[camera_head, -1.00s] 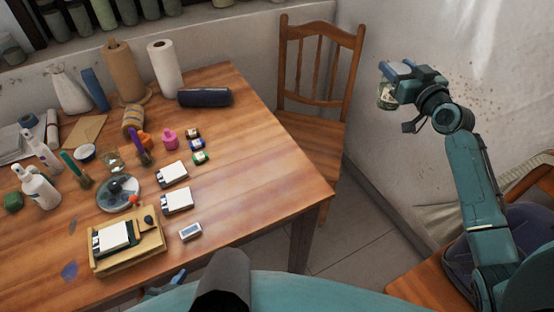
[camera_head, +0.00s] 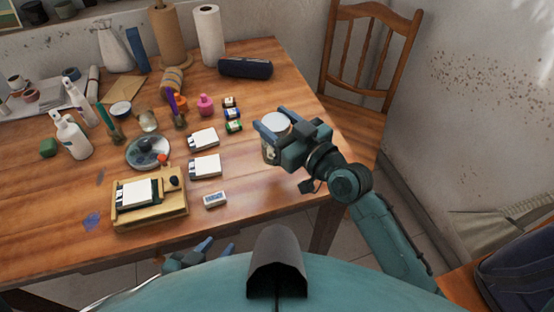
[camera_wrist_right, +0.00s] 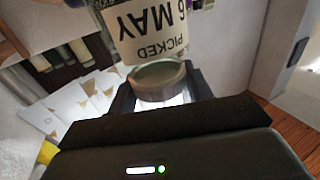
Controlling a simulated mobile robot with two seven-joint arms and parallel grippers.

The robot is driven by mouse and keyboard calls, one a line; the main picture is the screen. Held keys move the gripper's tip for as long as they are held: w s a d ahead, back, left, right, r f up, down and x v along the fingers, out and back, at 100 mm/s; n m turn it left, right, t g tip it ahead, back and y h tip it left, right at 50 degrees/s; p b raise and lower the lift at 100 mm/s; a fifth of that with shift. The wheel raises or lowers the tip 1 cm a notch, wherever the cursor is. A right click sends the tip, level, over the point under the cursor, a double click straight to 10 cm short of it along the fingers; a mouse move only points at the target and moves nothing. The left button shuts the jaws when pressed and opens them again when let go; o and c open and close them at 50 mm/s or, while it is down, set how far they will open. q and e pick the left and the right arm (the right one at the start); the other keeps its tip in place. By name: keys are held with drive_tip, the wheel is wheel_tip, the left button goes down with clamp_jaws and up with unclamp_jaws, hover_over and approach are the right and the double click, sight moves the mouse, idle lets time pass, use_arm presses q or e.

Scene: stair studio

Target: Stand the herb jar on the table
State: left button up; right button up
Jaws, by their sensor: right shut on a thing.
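The herb jar is a clear glass jar (camera_head: 270,150) with a pale round lid and a label. My right gripper (camera_head: 275,126) is shut on it near the lid. The jar looks roughly upright, lid up, over the right part of the wooden table (camera_head: 265,185). I cannot tell whether its base touches the wood. In the right wrist view the jar (camera_wrist_right: 150,30) shows a label reading "PICKED" and "6 MAY", upside down, with its lid between the fingers of the gripper (camera_wrist_right: 160,98). My left gripper (camera_head: 215,248) is low by the table's front edge, fingers apart and empty.
White cards (camera_head: 205,167), small bottles (camera_head: 233,126) and a small white box (camera_head: 215,199) lie left of the jar. A wooden tray (camera_head: 150,222) is at the front. A dark blue case (camera_head: 245,68) lies behind. A chair (camera_head: 370,50) stands beyond the right edge.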

wheel_tip(320, 180, down, 7)
drive_tip(key=shift+f+b, duration=0.1)
drive_tip(key=shift+b, duration=1)
use_arm(q)
drive_tip(key=shift+w+f+n, duration=0.15)
drive_tip(key=shift+f+n, duration=0.15)
drive_tip(key=shift+f, duration=0.4)
use_arm(e)
drive_tip(key=shift+f, duration=0.1)
use_arm(q)
drive_tip(key=shift+d, duration=0.1)
use_arm(e)
drive_tip(key=o, duration=1.5)
